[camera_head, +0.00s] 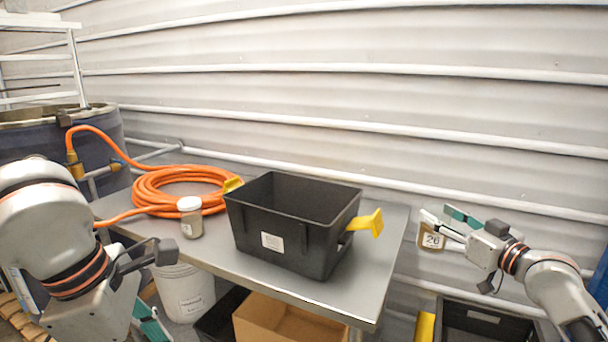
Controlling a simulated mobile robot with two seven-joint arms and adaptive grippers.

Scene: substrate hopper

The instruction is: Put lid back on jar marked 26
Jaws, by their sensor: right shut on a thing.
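My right gripper (440,229) is shut on a small jar marked 26 (432,239) at the right, held in the air beyond the table's right edge. The jar has brownish contents and a pale label reading 26. A whitish part shows at its top; I cannot tell whether it is a lid or a gripper finger. No loose lid can be made out. My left gripper (146,290) is at the lower left, in front of the table's left edge. Its fingertips are not clear, so its opening cannot be told.
A black crate (292,258) with yellow handles stands on the grey table (372,278). Left of it are a white-lidded jar (190,222) and a coiled orange hose (160,186). A white bucket (184,293) and cardboard box (275,320) sit below. The table's right end is bare.

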